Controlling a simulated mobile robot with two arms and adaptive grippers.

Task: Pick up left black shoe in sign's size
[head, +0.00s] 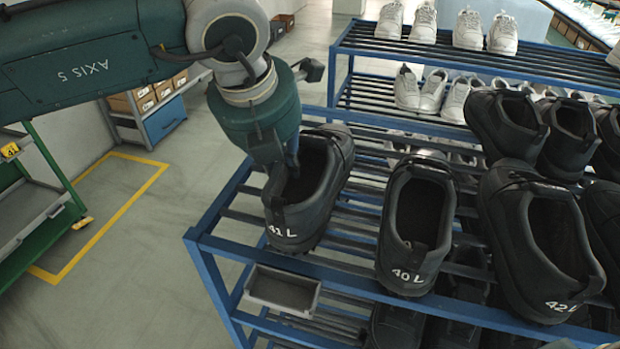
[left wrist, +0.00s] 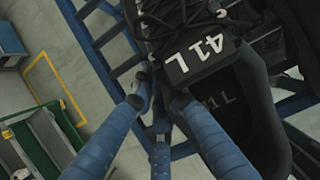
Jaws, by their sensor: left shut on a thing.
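The black shoe marked 41 L (head: 298,222) is at the left end of the blue rack's upper level, heel toward me. My left gripper (head: 284,168) reaches down at its left side and is shut on the shoe's upper edge. I cannot tell whether the shoe is off the slats. A small yellow sign (head: 10,150) is on the green cart; its dark characters are hard to read. My right gripper is not in view.
Black shoes marked 40 L (head: 412,262) and 42 L (head: 550,290) stand to the right. A small grey tray (head: 283,290) hangs at the rack's front (head: 225,280). White shoes (head: 470,30) fill the rear rack. The green cart (head: 40,200) is left, with open floor between.

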